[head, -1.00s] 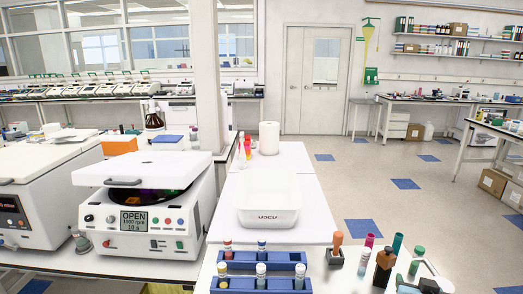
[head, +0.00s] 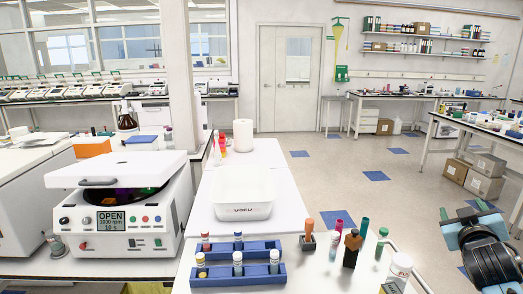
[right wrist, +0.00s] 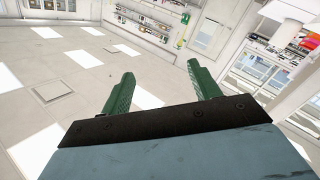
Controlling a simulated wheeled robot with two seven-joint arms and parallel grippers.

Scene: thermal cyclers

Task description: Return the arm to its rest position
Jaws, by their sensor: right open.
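My right gripper (head: 462,212) is at the right edge of the head view, off to the right of the bench and above the floor. In the right wrist view its two green fingers (right wrist: 160,88) stand apart with nothing between them. That view shows ceiling panels and the upper room, so the gripper points upward. My left gripper is not in view.
An open-lidded centrifuge (head: 120,205) stands at the left. A white basin (head: 243,196) and blue tube racks (head: 238,275) with capped tubes are on the bench. Bottles and tubes, including a brown bottle (head: 352,250), stand at its right end. Cardboard boxes (head: 484,187) lie beyond.

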